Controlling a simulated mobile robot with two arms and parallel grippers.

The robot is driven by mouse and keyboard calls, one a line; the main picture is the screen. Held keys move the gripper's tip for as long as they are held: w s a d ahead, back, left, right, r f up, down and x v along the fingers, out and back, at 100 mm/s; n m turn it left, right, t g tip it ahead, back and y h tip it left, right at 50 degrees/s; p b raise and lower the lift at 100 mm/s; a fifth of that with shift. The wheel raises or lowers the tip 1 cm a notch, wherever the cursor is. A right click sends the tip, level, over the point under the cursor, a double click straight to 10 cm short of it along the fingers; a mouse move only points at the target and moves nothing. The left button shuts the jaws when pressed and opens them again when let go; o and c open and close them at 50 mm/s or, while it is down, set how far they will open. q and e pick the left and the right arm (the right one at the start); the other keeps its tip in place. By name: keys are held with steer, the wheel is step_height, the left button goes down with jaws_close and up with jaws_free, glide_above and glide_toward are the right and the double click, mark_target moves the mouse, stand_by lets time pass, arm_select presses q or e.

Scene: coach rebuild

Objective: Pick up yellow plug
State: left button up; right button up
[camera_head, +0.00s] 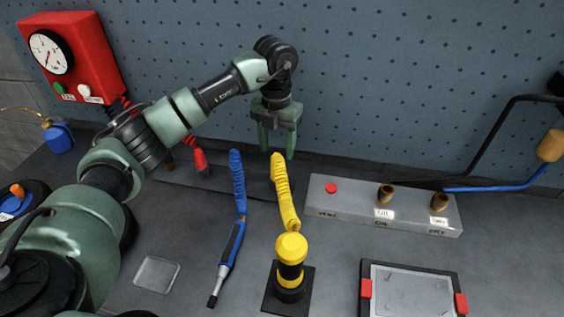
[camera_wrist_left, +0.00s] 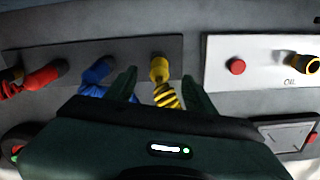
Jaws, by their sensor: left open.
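The yellow plug (camera_head: 291,247), with a round yellow head and black bands, stands upright on a black square base (camera_head: 271,299). A yellow coiled hose (camera_head: 284,195) runs from it to the back of the bench. My left gripper (camera_head: 278,150) is open and points down over the hose's far end, well behind the plug. In the left wrist view, a yellow fitting (camera_wrist_left: 159,69) on a dark strip, with a yellow and black coil (camera_wrist_left: 167,96), shows between the open fingers of the left gripper (camera_wrist_left: 159,76). I cannot tell contact. My right gripper is out of view.
A blue coiled hose (camera_head: 238,180) with a blue tool (camera_head: 233,243) lies left of the yellow one. A grey block (camera_head: 350,205) with a red button and brass fittings lies right. A clear dish (camera_head: 157,274) and framed tray (camera_head: 413,290) are in front. A pegboard wall stands behind.

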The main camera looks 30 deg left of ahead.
mark_target(276, 162)
arm_select(q)
steer(key=f+p, duration=0.1)
steer(key=f, duration=0.1)
steer(key=f+p, duration=0.1)
steer(key=f, duration=0.1)
steer(key=f+p, duration=0.1)
steer(key=f, duration=0.1)
steer(key=shift+s+f, duration=0.2)
steer(key=shift+s, duration=0.2)
steer(key=shift+f, duration=0.4)
steer(key=shift+c, duration=0.3)
jaws_close()
